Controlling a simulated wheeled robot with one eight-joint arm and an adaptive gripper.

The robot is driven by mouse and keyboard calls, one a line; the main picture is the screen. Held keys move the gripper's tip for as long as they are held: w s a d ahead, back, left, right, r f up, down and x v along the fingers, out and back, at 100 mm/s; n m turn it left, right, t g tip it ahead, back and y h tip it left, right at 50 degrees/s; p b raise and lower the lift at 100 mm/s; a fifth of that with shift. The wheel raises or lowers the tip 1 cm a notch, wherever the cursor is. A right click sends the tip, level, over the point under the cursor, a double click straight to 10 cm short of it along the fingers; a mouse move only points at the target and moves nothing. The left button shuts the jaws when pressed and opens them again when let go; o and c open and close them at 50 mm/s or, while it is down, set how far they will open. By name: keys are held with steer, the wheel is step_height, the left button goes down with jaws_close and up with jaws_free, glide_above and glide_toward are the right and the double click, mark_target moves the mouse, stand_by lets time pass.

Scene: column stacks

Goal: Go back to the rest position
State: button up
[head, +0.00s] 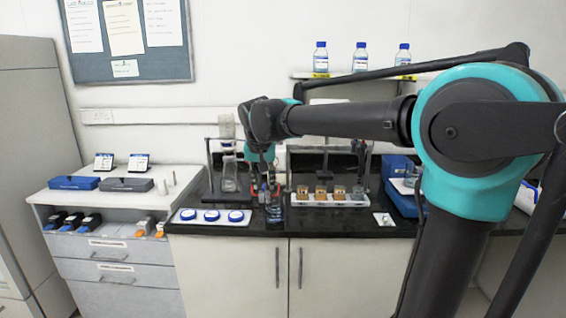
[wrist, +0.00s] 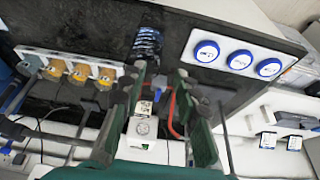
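My gripper (head: 266,186) is low over the black bench in the head view, just above and behind a clear ribbed glass vessel (head: 273,214). In the wrist view my gripper (wrist: 160,76) shows two dark green fingers set apart, with nothing clearly held between them. The glass vessel (wrist: 148,43) lies just past the fingertips there; whether they touch it I cannot tell. My arm reaches across the head view from the right.
A white tray with three blue-lidded dishes (head: 187,214) is left of the vessel. A white rack with several brown-topped jars (head: 330,203) is right of it. A stand with glassware (head: 229,175) rises behind. Bottles (head: 320,57) stand on the shelf above.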

steer(key=s+d+f, duration=2.2)
steer(key=d+f, duration=0.3)
steer(key=f, duration=0.1)
steer(key=shift+n, duration=0.3)
steer(key=shift+o, duration=0.5)
